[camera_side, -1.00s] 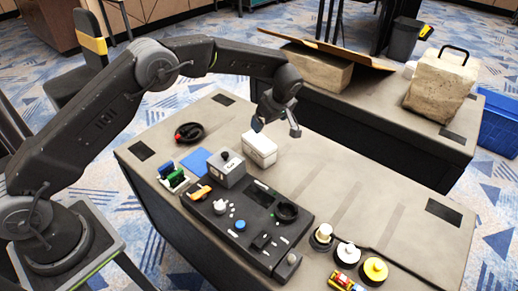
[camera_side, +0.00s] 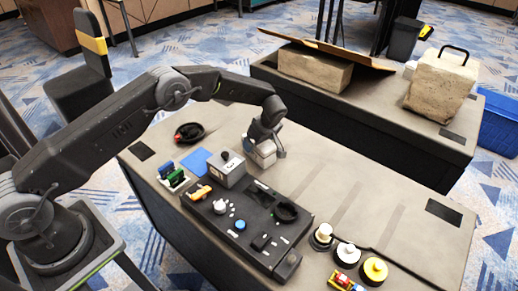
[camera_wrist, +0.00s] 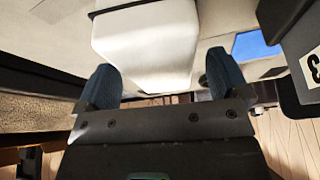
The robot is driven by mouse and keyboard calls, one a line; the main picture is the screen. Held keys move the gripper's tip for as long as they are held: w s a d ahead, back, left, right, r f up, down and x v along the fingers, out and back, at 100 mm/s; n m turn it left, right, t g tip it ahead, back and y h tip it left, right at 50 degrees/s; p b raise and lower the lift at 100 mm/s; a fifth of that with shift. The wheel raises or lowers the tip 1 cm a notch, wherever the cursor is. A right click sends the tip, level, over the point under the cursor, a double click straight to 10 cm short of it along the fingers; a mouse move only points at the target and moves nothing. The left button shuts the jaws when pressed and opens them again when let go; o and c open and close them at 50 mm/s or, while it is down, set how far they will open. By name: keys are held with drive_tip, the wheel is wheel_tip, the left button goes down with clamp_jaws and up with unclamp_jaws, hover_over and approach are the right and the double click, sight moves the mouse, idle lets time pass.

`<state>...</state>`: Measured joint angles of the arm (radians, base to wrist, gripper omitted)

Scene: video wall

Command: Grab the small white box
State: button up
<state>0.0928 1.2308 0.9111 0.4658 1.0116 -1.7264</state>
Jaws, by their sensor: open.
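The small white box (camera_side: 265,159) stands on the grey table behind the grey control box, partly hidden by my gripper. My gripper (camera_side: 265,147) is over the box with its fingers apart, one on each side. In the wrist view, the white box (camera_wrist: 147,50) fills the upper middle, between the two blue-padded fingers of my gripper (camera_wrist: 162,78). How deep the fingers reach is hard to tell.
The grey control box (camera_side: 226,168) and black control panel (camera_side: 250,220) are close in front. A blue square (camera_side: 195,160) and a dark round dish (camera_side: 189,133) lie to the left. Round knobs (camera_side: 348,254) stand at front right. The table right of the box is clear.

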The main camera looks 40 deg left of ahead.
drive_tip(key=shift+x, duration=1.25)
drive_tip(key=shift+f, duration=0.25)
drive_tip(key=c, duration=1)
drive_tip(key=shift+c, duration=0.5)
drive_tip(key=shift+r, duration=0.15)
